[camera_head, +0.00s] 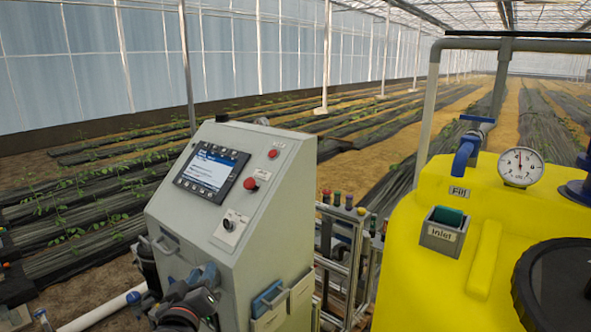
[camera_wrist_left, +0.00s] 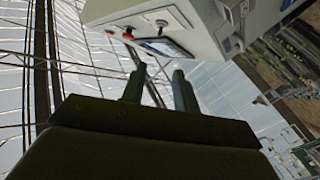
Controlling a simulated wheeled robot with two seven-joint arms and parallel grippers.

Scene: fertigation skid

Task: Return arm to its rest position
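My left gripper (camera_head: 202,277) is low in the head view, in front of the lower front of the grey control cabinet (camera_head: 185,225). In the left wrist view its two fingers (camera_wrist_left: 159,75) stand apart with nothing between them. Beyond them the cabinet (camera_wrist_left: 205,15) shows upside down, with its screen (camera_wrist_left: 167,47). I cannot tell whether the gripper touches the cabinet. My right gripper is in neither view.
The cabinet's sloped face carries a lit screen (camera_head: 212,170), a red button (camera_head: 251,184) and a switch (camera_head: 229,225). A yellow tank (camera_head: 450,275) with a gauge (camera_head: 520,167) and an inlet box (camera_head: 441,236) stands right. A white pipe (camera_head: 100,314) runs low at left.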

